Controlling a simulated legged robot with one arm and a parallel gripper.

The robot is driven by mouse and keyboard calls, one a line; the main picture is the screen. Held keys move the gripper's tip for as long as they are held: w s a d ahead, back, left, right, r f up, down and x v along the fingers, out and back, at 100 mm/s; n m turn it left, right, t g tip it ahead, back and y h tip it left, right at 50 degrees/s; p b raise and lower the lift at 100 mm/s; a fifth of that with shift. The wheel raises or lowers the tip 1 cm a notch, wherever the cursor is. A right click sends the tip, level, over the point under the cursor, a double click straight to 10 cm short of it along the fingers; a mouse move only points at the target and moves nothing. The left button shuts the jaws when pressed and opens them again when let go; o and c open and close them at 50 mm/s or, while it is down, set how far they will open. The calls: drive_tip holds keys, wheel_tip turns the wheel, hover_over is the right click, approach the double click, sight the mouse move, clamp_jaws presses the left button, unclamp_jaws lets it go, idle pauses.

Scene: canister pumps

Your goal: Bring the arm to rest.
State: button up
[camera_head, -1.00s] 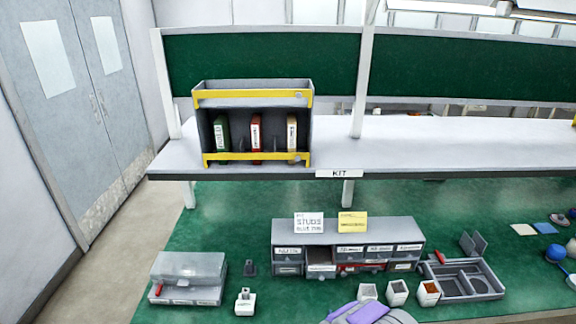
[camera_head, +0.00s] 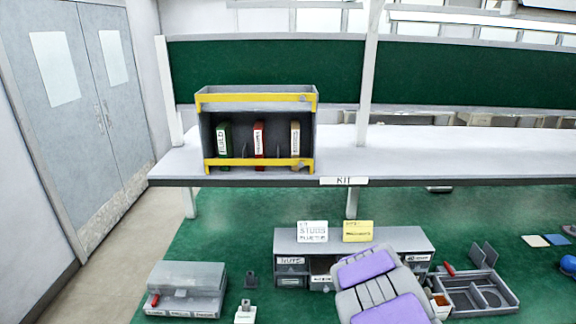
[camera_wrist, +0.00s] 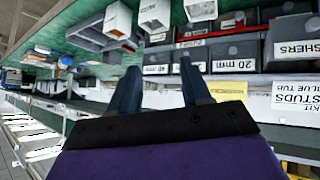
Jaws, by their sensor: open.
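My arm (camera_head: 374,284), grey with purple panels, rises from the bottom of the head view in front of the drawer cabinet. It hides the cabinet's right-hand drawers, and the fingers are not visible in that view. In the wrist view my gripper (camera_wrist: 160,88) shows two dark fingers standing apart, with nothing between them. The fingers point toward the grey drawer cabinet (camera_wrist: 226,52), which looks upside down there. The cabinet (camera_head: 290,236) also shows in the head view on the green worktop.
A grey rack with yellow bars (camera_head: 258,162) holds several binders on the white shelf (camera_head: 410,160). A clear-lidded box (camera_head: 187,285) stands at the left and a grey divided tray (camera_head: 478,292) at the right. White bins (camera_wrist: 118,20) are close to the fingers. Green worktop left of the cabinet is partly clear.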

drive_tip(key=s+a+r+n+g+y+b, duration=0.1)
drive_tip(key=s+a, duration=0.5)
drive_tip(key=s, duration=0.7)
drive_tip(key=s+a+r+n+g+y+b, duration=0.1)
drive_tip(key=s+a+r+g, duration=0.4)
drive_tip(key=s, duration=0.9)
drive_tip(key=s+a+r+n+g+y+b, duration=0.1)
drive_tip(key=s+a+r+g+y+b, duration=0.2)
drive_tip(key=s, duration=1.1)
drive_tip(key=a+r+b, duration=0.2)
drive_tip(key=a+r, duration=0.3)
drive_tip(key=shift+n+g, duration=0.3)
drive_tip(key=shift+n, duration=0.1)
